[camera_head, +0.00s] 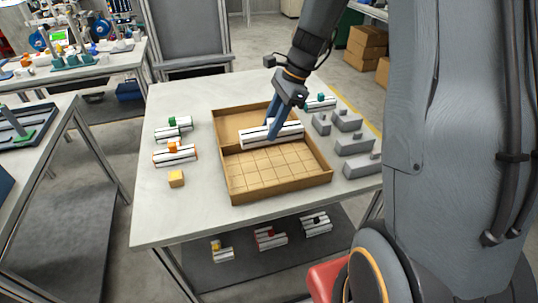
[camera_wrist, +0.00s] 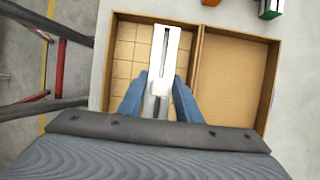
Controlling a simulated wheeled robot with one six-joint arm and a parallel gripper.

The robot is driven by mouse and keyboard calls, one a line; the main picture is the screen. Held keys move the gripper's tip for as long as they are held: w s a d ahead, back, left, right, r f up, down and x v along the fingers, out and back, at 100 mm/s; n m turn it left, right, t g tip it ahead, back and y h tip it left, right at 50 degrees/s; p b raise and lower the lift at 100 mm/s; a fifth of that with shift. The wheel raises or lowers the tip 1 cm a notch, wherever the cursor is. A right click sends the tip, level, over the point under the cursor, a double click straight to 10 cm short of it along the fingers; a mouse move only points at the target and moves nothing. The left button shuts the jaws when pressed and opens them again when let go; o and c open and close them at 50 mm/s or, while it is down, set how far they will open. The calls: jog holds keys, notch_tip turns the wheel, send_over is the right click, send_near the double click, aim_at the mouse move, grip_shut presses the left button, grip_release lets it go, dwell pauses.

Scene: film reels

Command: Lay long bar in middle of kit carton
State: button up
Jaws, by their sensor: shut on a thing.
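The long bar (camera_head: 256,138) is white with dark lengthwise grooves. My gripper (camera_head: 270,131) is shut on it near its middle, fingers pointing down. The bar is level, over the middle of the kit carton (camera_head: 282,196), along the line between its plain back part and its gridded front part. In the wrist view the bar (camera_wrist: 165,48) lies between the blue fingers of my gripper (camera_wrist: 159,98), over the grid side beside the carton's divider (camera_wrist: 197,62). I cannot tell whether the bar touches the carton floor. My gripper hides part of the bar.
Left of the carton are striped bars with a green block (camera_head: 172,122) and an orange block (camera_head: 173,147), and a yellow cube (camera_head: 177,179). On the right are several grey blocks (camera_head: 354,143) and a teal-topped bar (camera_head: 321,101). More striped bars (camera_head: 268,238) lie on the lower shelf.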

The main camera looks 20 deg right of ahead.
aim_at(286, 126)
notch_tip(286, 126, down, 10)
jog(key=shift+r+p, duration=0.25)
jog(key=shift+p, duration=0.5)
jog(key=o, duration=1.3)
jog(key=shift+f, duration=0.15)
jog(key=shift+c, duration=0.2)
jog(key=b+v, duration=0.2)
jog(key=v, duration=1)
jog(key=s+a+f+n+h, duration=0.1)
jog(key=s+a+n+h, duration=0.1)
jog(key=s+n, duration=0.6)
jog(key=s+a+f+n+h, duration=0.1)
jog(key=s+a+n+h, duration=0.1)
jog(key=s+n, duration=0.7)
jog(key=shift+s+a+n+t, duration=0.2)
jog(key=shift+a+n+t, duration=0.15)
jog(key=shift+n, duration=0.25)
